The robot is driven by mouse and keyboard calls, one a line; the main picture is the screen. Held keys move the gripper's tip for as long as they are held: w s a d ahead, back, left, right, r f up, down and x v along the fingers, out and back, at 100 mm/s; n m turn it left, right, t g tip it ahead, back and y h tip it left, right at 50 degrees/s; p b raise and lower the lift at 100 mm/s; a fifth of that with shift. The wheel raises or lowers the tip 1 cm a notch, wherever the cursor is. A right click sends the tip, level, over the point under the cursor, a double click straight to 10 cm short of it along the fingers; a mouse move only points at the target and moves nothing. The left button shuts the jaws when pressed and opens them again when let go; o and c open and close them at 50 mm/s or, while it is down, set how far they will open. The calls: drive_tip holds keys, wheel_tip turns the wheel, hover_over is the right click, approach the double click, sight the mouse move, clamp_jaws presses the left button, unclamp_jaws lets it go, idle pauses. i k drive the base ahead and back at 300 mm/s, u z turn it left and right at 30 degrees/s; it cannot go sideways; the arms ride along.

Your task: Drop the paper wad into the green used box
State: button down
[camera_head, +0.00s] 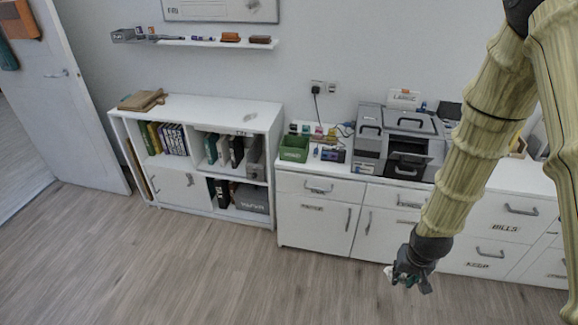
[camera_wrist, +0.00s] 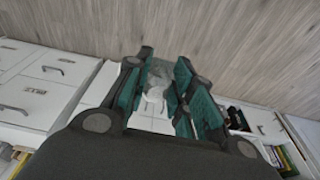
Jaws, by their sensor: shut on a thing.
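The paper wad (camera_wrist: 154,95) is a small whitish crumple between the fingers of my gripper (camera_wrist: 160,85) in the wrist view. In the head view, my gripper (camera_head: 408,282) hangs over the floor in front of the white cabinets, and white bits of the wad (camera_head: 389,272) show beside its fingers. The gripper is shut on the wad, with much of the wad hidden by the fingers. The green used box (camera_head: 294,148) stands on the left end of the white desk top, farther back and to the left of my gripper. Its inside is not clear to see.
Small items and a dark organizer (camera_head: 333,154) sit right of the green box. A grey printer (camera_head: 402,140) stands farther right. A low white bookshelf (camera_head: 205,112) with books and binders is to the left. The wooden floor (camera_head: 200,270) in front is clear.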

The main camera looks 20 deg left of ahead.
sight(295, 157)
drive_tip(key=z, duration=0.35)
drive_tip(key=k, duration=0.15)
drive_tip(key=u, duration=1.55)
drive_tip(key=i, duration=0.7)
drive_tip(key=u, duration=0.7)
drive_tip(key=i, duration=1)
drive_tip(key=z, duration=0.75)
drive_tip(key=i, duration=0.7)
drive_tip(key=z, duration=0.65)
